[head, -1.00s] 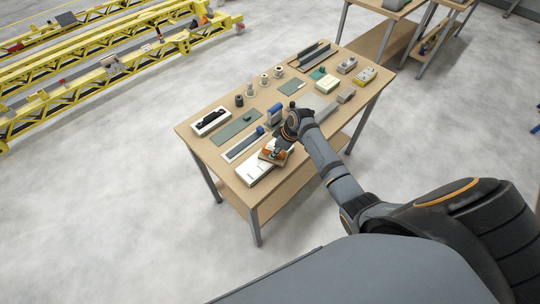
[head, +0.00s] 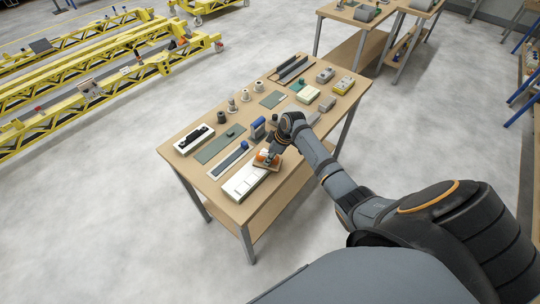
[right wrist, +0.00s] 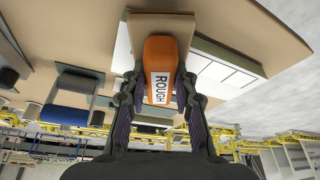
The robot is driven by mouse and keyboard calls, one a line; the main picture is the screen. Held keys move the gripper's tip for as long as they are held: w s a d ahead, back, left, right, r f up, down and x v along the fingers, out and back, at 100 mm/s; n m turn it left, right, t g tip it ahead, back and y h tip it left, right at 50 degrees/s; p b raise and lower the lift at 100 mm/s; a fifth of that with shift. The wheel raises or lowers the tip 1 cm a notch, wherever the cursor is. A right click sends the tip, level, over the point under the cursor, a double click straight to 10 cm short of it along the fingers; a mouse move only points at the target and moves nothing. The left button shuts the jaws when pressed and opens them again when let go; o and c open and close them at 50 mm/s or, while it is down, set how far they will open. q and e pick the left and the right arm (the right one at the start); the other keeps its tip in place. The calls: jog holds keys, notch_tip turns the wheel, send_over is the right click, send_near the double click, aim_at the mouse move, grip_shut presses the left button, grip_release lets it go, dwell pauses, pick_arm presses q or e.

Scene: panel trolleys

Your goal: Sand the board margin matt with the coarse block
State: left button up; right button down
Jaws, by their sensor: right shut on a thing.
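My right gripper (head: 268,153) is shut on the coarse block, an orange-handled block (right wrist: 158,52) with a label reading ROUGH in the right wrist view. The block has a flat tan pad (right wrist: 160,24) under its handle. In the head view the block is at the far right end of a white board (head: 243,183) lying near the table's front edge. The board's pale, lined face (right wrist: 222,72) shows beside the pad in the wrist view. The pad seems to be on or just above the board; I cannot tell if they touch. My left gripper is not in view.
The wooden table (head: 180,161) also holds a grey-blue strip (head: 232,160), a green mat (head: 216,147), a white tray with black items (head: 194,140) and several small tools. Yellow trolleys (head: 90,88) stand at the back left. The floor on the left is clear.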

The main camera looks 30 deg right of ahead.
jog(key=a+p, duration=0.1)
jog(key=a, duration=0.1)
jog(key=s+a+p, duration=0.1)
jog(key=a, duration=0.1)
jog(key=s+a+p, duration=0.1)
jog(key=shift+a+r, duration=0.15)
jog(key=shift+a, duration=0.25)
jog(key=a, duration=0.1)
jog(key=s+a+p, duration=0.1)
jog(key=a, duration=0.2)
jog(key=shift+s+a+f+p, duration=0.2)
jog(key=shift+s+a+p, duration=0.15)
jog(key=shift+a, duration=0.05)
jog(key=shift+s+a, duration=0.25)
jog(key=shift+a, duration=0.45)
jog(key=shift+s+a, duration=0.3)
jog(key=shift+a, duration=0.35)
jog(key=shift+s+a, duration=0.25)
jog(key=shift+a, duration=0.45)
jog(key=shift+r, duration=2.45)
